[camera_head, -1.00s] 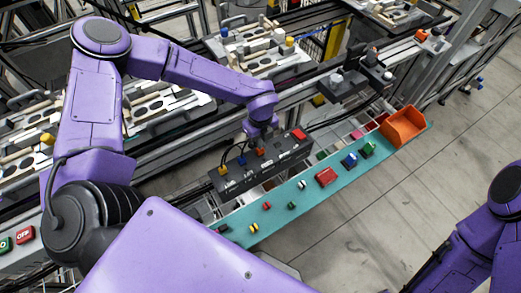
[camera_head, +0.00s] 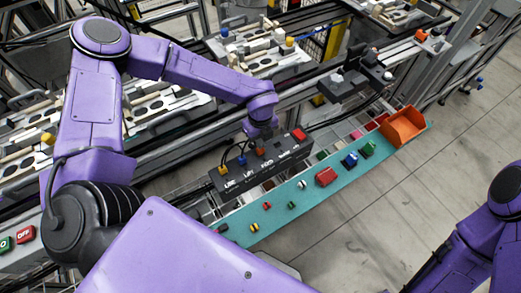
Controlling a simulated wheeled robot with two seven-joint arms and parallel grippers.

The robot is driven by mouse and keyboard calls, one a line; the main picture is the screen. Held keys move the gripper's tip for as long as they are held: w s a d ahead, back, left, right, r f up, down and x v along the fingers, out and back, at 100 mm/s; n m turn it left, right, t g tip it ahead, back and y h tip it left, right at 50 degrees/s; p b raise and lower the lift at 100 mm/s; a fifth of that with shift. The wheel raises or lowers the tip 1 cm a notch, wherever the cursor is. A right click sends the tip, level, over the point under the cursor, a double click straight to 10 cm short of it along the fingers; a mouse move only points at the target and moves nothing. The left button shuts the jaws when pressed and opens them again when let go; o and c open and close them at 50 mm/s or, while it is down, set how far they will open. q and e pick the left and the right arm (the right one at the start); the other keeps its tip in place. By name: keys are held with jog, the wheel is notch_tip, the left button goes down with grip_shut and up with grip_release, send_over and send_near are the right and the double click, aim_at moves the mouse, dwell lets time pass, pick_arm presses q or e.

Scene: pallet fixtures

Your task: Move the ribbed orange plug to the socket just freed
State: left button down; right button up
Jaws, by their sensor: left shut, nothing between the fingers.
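The orange plug (camera_head: 260,151) stands upright on the dark socket panel (camera_head: 236,181), which has white labels. Its ribs are too small to make out. Also on the panel are a yellow plug (camera_head: 222,170), a blue plug (camera_head: 241,159) and a red piece (camera_head: 299,135). A bare stretch lies between the orange plug and the red piece, but I cannot make out a socket opening there. My left gripper (camera_head: 258,140) points down just above the orange plug, shut and empty, partly hidden by its own wrist. My right arm enters at lower right; its gripper is outside the picture.
A teal shelf (camera_head: 325,203) in front of the panel carries small coloured parts, a red block (camera_head: 326,176) and an orange bin (camera_head: 403,127). Behind are rails and fixture pallets (camera_head: 262,50). Open floor lies to the right.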

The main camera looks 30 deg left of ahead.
pick_arm(q)
jog(key=shift+f, duration=0.2)
dwell(0.4)
jog(key=shift+s+f, duration=0.1)
jog(key=shift+s, duration=0.1)
dwell(0.4)
notch_tip(320, 180, up, 7)
jog(key=p, duration=0.5)
jog(key=shift+w, duration=0.2)
dwell(0.4)
